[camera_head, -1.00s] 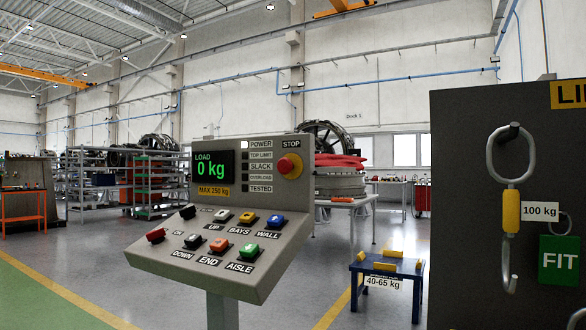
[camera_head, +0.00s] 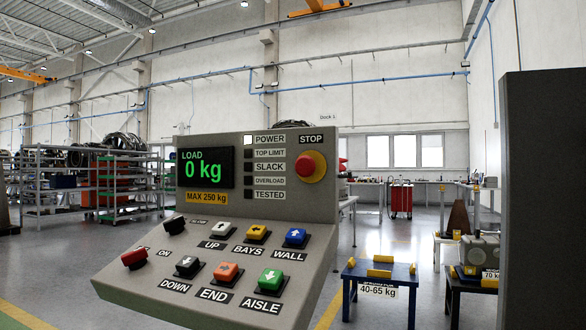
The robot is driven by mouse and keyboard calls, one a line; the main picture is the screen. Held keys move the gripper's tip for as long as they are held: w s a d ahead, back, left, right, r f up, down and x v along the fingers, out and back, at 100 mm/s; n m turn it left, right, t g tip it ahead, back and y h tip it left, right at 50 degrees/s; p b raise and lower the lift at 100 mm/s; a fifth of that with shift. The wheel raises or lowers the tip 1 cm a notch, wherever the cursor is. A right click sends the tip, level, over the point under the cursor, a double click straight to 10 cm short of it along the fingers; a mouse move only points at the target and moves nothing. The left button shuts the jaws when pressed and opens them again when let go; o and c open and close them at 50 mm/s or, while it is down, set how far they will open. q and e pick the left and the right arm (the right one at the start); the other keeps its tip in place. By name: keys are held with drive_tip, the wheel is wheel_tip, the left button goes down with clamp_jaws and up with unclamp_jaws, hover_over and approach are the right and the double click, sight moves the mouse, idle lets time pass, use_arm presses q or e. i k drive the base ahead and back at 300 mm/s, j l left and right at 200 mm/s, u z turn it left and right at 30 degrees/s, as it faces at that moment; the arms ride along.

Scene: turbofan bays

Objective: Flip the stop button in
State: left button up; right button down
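The stop button (camera_head: 311,167) is a red mushroom knob on a yellow round base, at the upper right of the grey control console (camera_head: 180,290), under a STOP label. The console's display (camera_head: 206,168) reads LOAD 0 kg in green. The top lamp (camera_head: 248,140), beside POWER, is lit white; the lamps below it are dark. Neither of my grippers is in view, and nothing touches the button.
Coloured push buttons fill the console's sloped lower panel, including a green AISLE button (camera_head: 271,277). A dark panel (camera_head: 545,200) stands close at the right edge. A blue stand (camera_head: 381,278) marked 40-65 kg is behind the console to the right. Grey floor lies between.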

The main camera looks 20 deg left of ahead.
sight(305, 166)
drive_tip(key=i+j, duration=0.1)
drive_tip(key=j, duration=0.25)
drive_tip(key=i+j, duration=0.15)
drive_tip(key=j, duration=0.2)
drive_tip(key=i+j, duration=0.1)
drive_tip(key=j, duration=0.3)
drive_tip(key=i+j, duration=0.1)
drive_tip(key=j, duration=0.25)
